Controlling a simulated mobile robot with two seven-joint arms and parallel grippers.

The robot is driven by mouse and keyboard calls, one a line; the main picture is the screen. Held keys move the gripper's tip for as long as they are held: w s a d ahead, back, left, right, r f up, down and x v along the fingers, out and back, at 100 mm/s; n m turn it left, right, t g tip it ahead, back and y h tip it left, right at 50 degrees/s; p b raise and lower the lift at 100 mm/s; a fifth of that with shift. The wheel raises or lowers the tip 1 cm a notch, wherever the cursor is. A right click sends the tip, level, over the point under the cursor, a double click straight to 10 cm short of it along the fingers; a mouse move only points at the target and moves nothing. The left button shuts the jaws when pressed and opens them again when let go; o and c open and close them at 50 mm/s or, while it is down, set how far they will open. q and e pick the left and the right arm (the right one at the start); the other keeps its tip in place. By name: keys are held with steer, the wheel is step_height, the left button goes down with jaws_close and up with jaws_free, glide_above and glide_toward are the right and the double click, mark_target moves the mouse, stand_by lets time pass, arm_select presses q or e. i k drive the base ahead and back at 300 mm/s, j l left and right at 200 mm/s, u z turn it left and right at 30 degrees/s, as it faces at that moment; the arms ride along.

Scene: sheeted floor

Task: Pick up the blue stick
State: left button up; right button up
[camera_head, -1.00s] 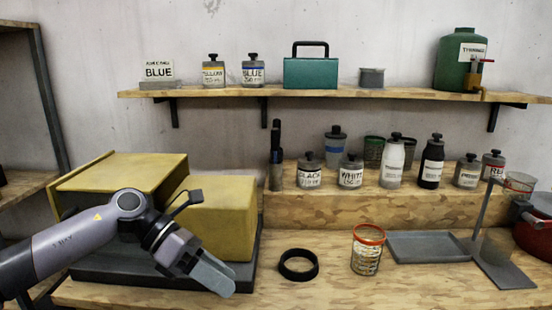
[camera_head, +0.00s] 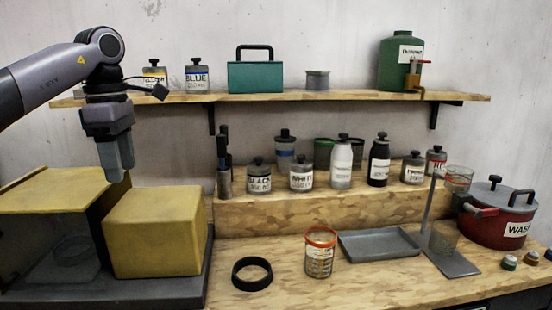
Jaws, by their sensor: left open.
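I cannot make out a blue stick. A dark upright holder (camera_head: 224,182) with dark, thin things in it stands at the left end of the wooden riser; their colour is not clear. My left gripper (camera_head: 118,178) points down above the yellow boxes at the left, clear of the holder. Its fingers are open, seen nearly edge-on, with nothing visible between them. My right gripper is not in view.
A yellow block (camera_head: 155,232) and an open-fronted yellow box (camera_head: 45,195) fill the left. A black ring (camera_head: 252,274), red-rimmed jar (camera_head: 320,254), grey tray (camera_head: 378,244) and red pot (camera_head: 497,220) stand on the bench. Jars line the riser and shelf (camera_head: 350,95).

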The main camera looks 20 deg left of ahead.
mark_target(221, 139)
steer(key=z, duration=0.45)
steer(key=j+z, duration=0.1)
steer(key=z, duration=0.35)
steer(key=i+j+z, duration=0.1)
steer(key=z, duration=0.85)
steer(key=j+z, duration=0.1)
steer(key=z, duration=0.8)
steer(key=j+z, duration=0.1)
steer(key=z, duration=0.35)
steer(key=j+u, duration=0.1)
steer(key=u, duration=0.35)
steer(key=j+u, duration=0.1)
steer(key=u, duration=0.3)
steer(key=k+j+u, duration=0.1)
steer(key=u, duration=0.35)
steer(key=j+u, duration=0.1)
steer(key=u, duration=0.35)
steer(key=j+u, duration=0.1)
steer(key=u, duration=0.3)
steer(key=i+j+u, duration=0.1)
steer(key=u, duration=0.35)
